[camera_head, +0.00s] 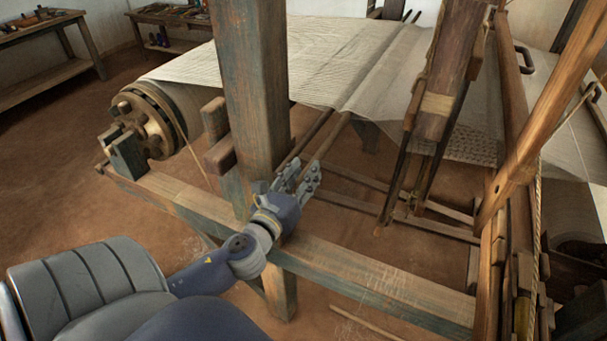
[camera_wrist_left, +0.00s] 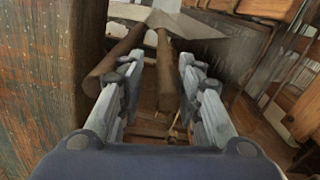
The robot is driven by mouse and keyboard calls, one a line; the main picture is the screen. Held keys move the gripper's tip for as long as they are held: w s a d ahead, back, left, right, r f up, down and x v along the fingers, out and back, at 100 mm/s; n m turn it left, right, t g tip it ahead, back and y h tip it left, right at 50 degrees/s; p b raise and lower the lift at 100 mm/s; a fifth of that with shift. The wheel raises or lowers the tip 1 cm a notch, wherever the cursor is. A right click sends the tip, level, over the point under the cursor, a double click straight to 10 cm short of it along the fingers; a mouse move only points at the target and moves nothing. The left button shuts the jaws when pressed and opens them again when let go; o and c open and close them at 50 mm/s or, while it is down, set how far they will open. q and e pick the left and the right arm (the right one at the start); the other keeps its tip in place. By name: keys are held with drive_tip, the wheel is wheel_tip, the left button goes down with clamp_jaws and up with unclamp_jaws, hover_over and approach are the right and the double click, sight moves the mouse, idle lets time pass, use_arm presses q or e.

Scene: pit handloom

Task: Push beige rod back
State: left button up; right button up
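Two long brown rods run away from me below the cloth, side by side; neither is clearly beige. The left rod (camera_head: 308,136) also shows in the left wrist view (camera_wrist_left: 117,60), and so does the right rod (camera_head: 336,135), the lighter one (camera_wrist_left: 166,72). My left gripper (camera_head: 299,177) is at their near ends, just right of the blue-grey wooden post (camera_head: 255,80). In the left wrist view its fingers (camera_wrist_left: 161,64) are apart. The right rod lies in line with the gap between them; contact cannot be told. My right gripper is not in view.
A worn horizontal beam (camera_head: 370,275) runs below my left gripper. The white cloth (camera_head: 345,50) stretches above the rods. A cloth roller with a geared end (camera_head: 145,125) is at the left. A hanging dark wooden frame (camera_head: 440,85) stands to the right.

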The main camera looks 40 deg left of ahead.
use_arm(q)
drive_tip(key=shift+a, duration=0.2)
drive_tip(key=shift+s+d+f, duration=0.15)
drive_tip(key=shift+s, duration=0.3)
drive_tip(key=v, duration=0.7)
drive_tip(key=shift+d, duration=0.15)
drive_tip(key=shift+c, duration=0.3)
